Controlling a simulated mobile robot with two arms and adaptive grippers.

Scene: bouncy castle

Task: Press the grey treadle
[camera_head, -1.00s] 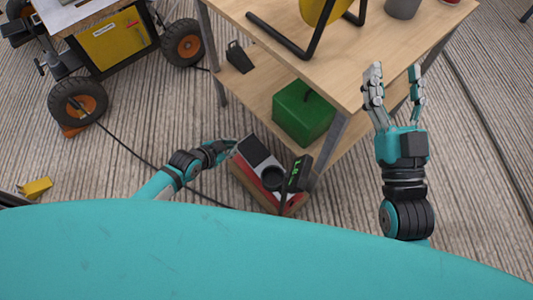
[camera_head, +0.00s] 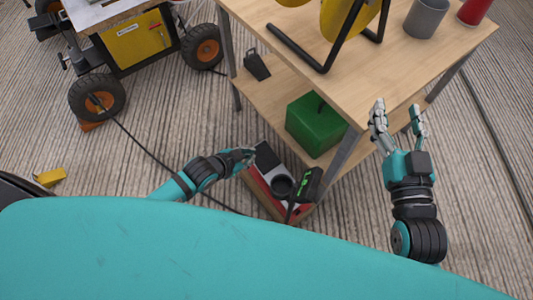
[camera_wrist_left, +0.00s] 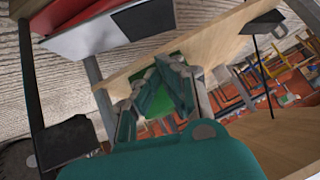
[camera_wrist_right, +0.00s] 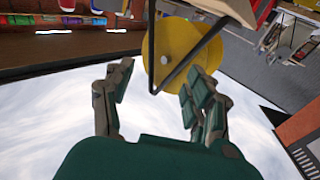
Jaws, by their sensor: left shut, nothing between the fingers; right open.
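A low red box with a grey-white top and a black pad, which looks like the treadle (camera_head: 265,178), stands on the floor by the workbench's near leg. Its grey plate also shows at the top of the left wrist view (camera_wrist_left: 88,40). My left gripper (camera_head: 248,156) is shut and empty at the left edge of this box, beside the black pad. Whether it touches the box I cannot tell. My right gripper (camera_head: 398,112) is open and empty, in front of the bench's right side.
The wooden workbench (camera_head: 335,95) carries a yellow reel (camera_head: 345,20), a grey cup (camera_head: 425,18) and a red cup (camera_head: 474,12). A green box (camera_head: 315,125) sits on its lower shelf. A wheeled yellow machine (camera_head: 140,45) stands at upper left, with a cable across the floor.

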